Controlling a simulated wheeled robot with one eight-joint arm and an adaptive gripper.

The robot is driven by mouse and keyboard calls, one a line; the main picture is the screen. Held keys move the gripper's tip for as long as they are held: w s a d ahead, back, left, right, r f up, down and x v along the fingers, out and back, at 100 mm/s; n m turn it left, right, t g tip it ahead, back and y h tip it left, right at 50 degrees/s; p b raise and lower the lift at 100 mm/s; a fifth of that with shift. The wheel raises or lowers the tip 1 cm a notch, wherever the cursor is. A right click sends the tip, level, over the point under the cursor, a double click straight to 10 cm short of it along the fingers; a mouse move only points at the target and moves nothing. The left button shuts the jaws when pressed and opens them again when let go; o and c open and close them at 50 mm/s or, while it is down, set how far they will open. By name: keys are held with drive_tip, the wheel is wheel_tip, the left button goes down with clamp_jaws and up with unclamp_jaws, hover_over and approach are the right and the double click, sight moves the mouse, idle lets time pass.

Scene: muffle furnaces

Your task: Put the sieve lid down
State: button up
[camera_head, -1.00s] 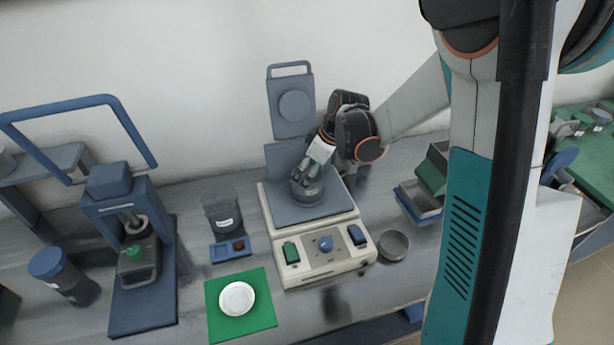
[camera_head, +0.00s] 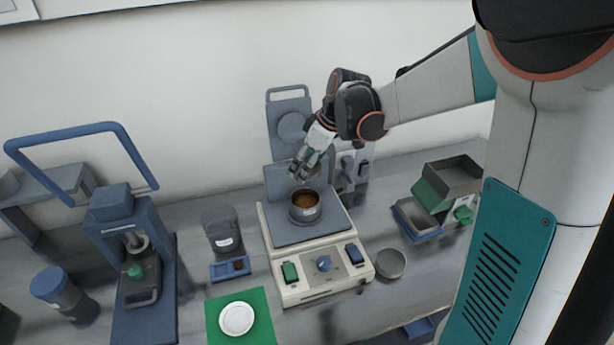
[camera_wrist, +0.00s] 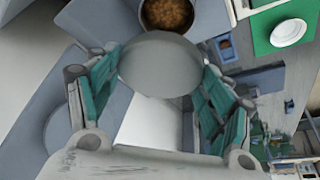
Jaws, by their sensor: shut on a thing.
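The sieve lid (camera_wrist: 160,66) is a plain grey disc. In the wrist view it sits between the two green-padded fingers of my gripper (camera_wrist: 158,82), which is shut on it. In the head view my gripper (camera_head: 302,168) is above and slightly behind the sieve, and the lid is hard to make out there. The sieve (camera_head: 305,213) stands uncovered on the grey plate of the shaker (camera_head: 315,285), with brown grains inside. It also shows at the top of the wrist view (camera_wrist: 168,16), partly cut off and just beyond the lid.
A white dish (camera_head: 237,319) lies on a green mat (camera_head: 262,312). A grey round bowl (camera_head: 390,264) stands right of the shaker. A dark jar (camera_head: 221,229) and a blue tray (camera_head: 222,272) are to its left. A blue press (camera_head: 112,215) stands further left. Stacked bins (camera_head: 432,190) are at right.

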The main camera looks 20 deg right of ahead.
wheel_tip(320, 180, up, 9)
drive_tip(key=p, duration=0.2)
drive_tip(key=m+t+h+b, duration=0.1)
drive_tip(key=m+b, duration=0.3)
drive_tip(key=b, duration=0.2)
hover_over(377, 222)
drive_tip(key=s, duration=0.1)
wheel_tip(377, 222, down, 16)
drive_tip(key=f+b, duration=0.2)
drive_tip(key=f, duration=0.4)
drive_tip(key=f+b, duration=0.1)
drive_tip(key=f, duration=0.6)
drive_tip(key=f+b, duration=0.2)
drive_tip(key=f, duration=0.5)
drive_tip(key=shift+s+d+b, duration=0.2)
drive_tip(key=shift+d+b, duration=0.1)
drive_tip(key=shift+d, duration=0.05)
drive_tip(key=shift+f+m, duration=0.1)
drive_tip(key=shift+m, duration=0.2)
drive_tip(key=o, duration=1.1)
